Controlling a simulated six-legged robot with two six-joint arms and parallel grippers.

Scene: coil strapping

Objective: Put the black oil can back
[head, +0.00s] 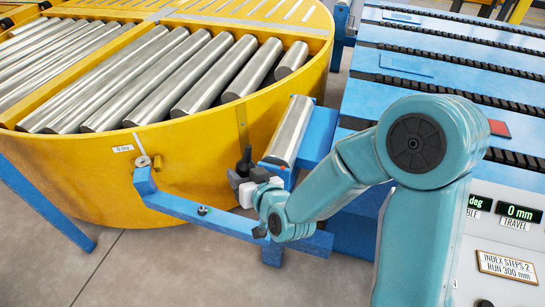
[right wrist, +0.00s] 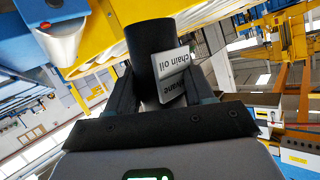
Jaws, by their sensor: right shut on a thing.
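The black oil can (head: 245,162) is upright in the head view, close to the front wall of the yellow drum. My right gripper (head: 247,181) is shut on it, with the arm reaching in from the right. In the right wrist view the can (right wrist: 142,52) is a dark cylinder between the two fingers of my right gripper (right wrist: 158,88). The can's lower part is hidden by the gripper in the head view. My left gripper is not in view.
The yellow roller turntable (head: 190,155) fills the left. A blue bracket arm (head: 180,207) runs below the can, with a small dark fitting (head: 203,210) on it. A steel roller (head: 291,130) on a blue support stands just right of the can. A blue slatted conveyor (head: 440,45) lies behind right.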

